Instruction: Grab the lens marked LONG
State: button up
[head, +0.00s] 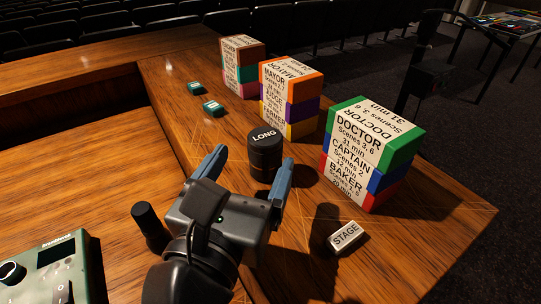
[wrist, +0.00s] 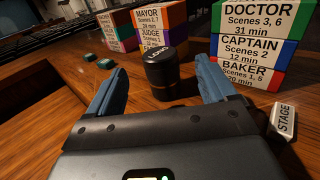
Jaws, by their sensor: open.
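The lens marked LONG (head: 265,157) is a short black cylinder standing upright on the wooden desk, its white label readable on top in the head view. In the wrist view the lens (wrist: 161,74) stands beyond my gripper, in line with the gap between the fingers.
Stacked labelled blocks stand behind and right: DOCTOR stack (head: 371,155), MAYOR stack (head: 290,98) and a farther stack (head: 242,66). A STAGE block (head: 344,236) lies at right. Two small green pieces (head: 213,107) lie at left. A green device (head: 45,268) sits at lower left.

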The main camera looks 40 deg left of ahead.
aim_at(268, 137)
jog(key=shift+w+a+f+b, duration=0.25)
jog(key=shift+w+f+b, duration=0.2)
jog(key=shift+f, duration=0.3)
jog(key=shift+p+x, duration=0.4)
jog(key=shift+x, duration=3.55)
jog(key=shift+c, duration=0.3)
jog(key=c, duration=1.2)
